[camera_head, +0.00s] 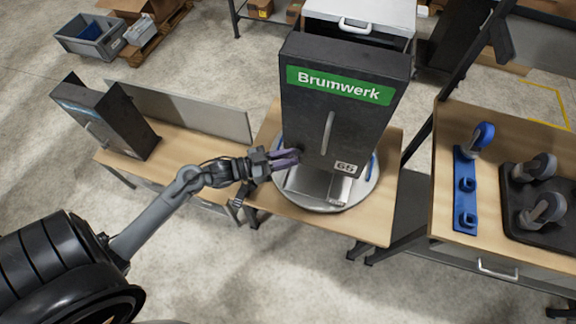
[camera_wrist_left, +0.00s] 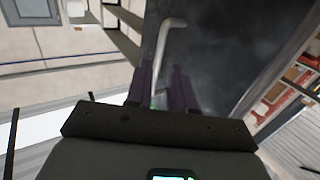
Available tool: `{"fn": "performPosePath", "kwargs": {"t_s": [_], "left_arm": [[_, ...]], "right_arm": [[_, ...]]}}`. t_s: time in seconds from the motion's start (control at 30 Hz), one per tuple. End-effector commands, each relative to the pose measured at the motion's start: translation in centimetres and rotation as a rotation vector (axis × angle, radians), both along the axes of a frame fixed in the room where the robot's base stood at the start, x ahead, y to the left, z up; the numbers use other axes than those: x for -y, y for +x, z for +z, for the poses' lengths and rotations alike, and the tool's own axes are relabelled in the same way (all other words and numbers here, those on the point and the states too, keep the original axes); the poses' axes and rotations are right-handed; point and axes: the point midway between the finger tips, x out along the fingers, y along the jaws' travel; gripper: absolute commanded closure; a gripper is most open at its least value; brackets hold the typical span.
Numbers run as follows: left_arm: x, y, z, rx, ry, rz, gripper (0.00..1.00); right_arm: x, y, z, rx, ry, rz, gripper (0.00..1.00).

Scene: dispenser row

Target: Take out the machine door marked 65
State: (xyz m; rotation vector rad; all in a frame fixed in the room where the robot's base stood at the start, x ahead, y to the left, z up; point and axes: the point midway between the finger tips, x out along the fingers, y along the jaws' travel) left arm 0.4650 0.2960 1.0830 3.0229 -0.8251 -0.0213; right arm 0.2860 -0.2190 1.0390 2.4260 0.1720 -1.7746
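The machine door marked 65 (camera_head: 305,125) is a dark upright panel with a green "Brumwerk" label, a vertical metal bar handle (camera_head: 327,133) and a white 65 tag (camera_head: 346,168) at its lower right. It stands on a round grey base. My left gripper (camera_head: 297,157) is at the door's lower left, left of and below the handle. Its purple fingers are apart and hold nothing. In the left wrist view the handle (camera_wrist_left: 165,50) shows ahead, lined up with the gap between the fingers (camera_wrist_left: 161,88). Contact cannot be told. My right gripper is out of view.
A wooden table (camera_head: 370,225) carries the machine and its round base (camera_head: 365,195). Another dark panel (camera_head: 110,115) stands on the left bench. The right bench (camera_head: 455,115) holds a blue rack and a black tray with metal parts. A grey crate (camera_head: 90,45) is at the back left.

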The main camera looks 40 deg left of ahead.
Motion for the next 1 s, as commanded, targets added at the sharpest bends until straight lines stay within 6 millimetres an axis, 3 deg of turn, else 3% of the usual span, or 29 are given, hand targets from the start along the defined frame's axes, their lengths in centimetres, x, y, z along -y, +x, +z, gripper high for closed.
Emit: {"fn": "performPosePath", "kwargs": {"t_s": [0.1, 0.37, 0.8, 1.0], "left_arm": [[0.0, 0.6, -0.4, 0.014, 0.007, -0.002, 0.77], [1.2, 2.8, 0.0, 0.020, 0.006, -0.001, 0.77], [4.5, 8.3, -0.1, 0.018, 0.007, 0.000, 0.77], [5.3, 9.5, -0.2, 0.018, 0.007, -0.001, 0.77]], "right_arm": [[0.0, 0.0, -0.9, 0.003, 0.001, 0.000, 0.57], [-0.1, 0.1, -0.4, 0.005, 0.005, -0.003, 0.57], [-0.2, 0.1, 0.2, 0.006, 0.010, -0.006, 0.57], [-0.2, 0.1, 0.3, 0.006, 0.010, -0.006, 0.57]]}}
